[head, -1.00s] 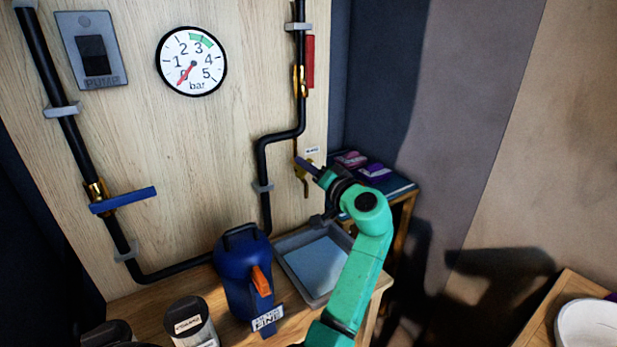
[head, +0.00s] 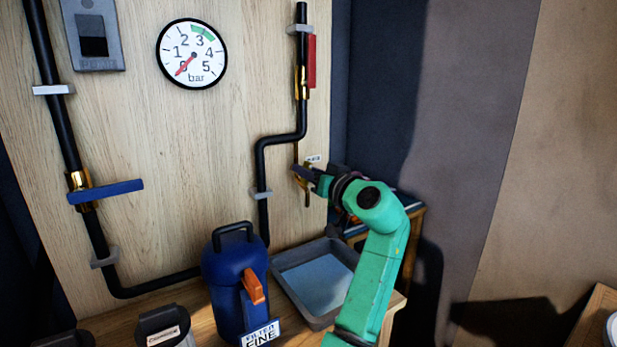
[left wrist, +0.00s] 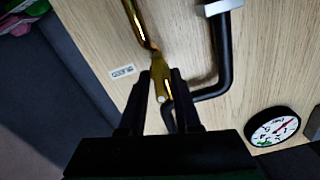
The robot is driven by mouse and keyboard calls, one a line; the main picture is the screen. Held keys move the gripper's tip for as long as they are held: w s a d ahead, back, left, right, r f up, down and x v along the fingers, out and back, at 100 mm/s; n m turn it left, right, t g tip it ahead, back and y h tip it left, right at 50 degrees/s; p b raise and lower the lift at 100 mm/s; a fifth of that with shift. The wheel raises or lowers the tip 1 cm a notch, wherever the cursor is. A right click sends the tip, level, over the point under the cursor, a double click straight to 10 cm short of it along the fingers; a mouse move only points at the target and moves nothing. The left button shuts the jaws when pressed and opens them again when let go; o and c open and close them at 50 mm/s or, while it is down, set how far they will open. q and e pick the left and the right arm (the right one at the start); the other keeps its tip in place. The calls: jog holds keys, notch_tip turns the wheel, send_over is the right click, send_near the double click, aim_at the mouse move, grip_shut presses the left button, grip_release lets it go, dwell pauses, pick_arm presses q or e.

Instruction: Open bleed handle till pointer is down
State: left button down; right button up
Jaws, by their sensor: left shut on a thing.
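The brass bleed handle (head: 307,197) is on the wooden panel at the lower end of a thin brass pipe, beside a small white label (head: 313,159). My left gripper (head: 312,177) is at it. In the left wrist view, the brass handle (left wrist: 160,85) lies between the two dark fingers of my left gripper (left wrist: 161,82), which is shut on it. The round white gauge (head: 192,54) has a red pointer slanting to the lower left, near the bottom of the scale. The gauge also shows in the left wrist view (left wrist: 272,128). My right gripper is out of view.
A blue valve lever (head: 107,191) and a red lever (head: 312,62) sit on black pipes. A grey tray (head: 290,285) stands below the bleed handle. A blue filter canister (head: 225,285) with an orange handle stands left of it. The pump switch (head: 93,35) is upper left.

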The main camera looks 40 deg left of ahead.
pick_arm(q)
jog(key=shift+r, duration=0.1)
jog(key=c, duration=0.9)
grip_release()
jog(key=shift+a, duration=0.25)
jog(key=shift+d, duration=0.3)
jog(key=b+v, duration=0.1)
jog(key=v, duration=1.3)
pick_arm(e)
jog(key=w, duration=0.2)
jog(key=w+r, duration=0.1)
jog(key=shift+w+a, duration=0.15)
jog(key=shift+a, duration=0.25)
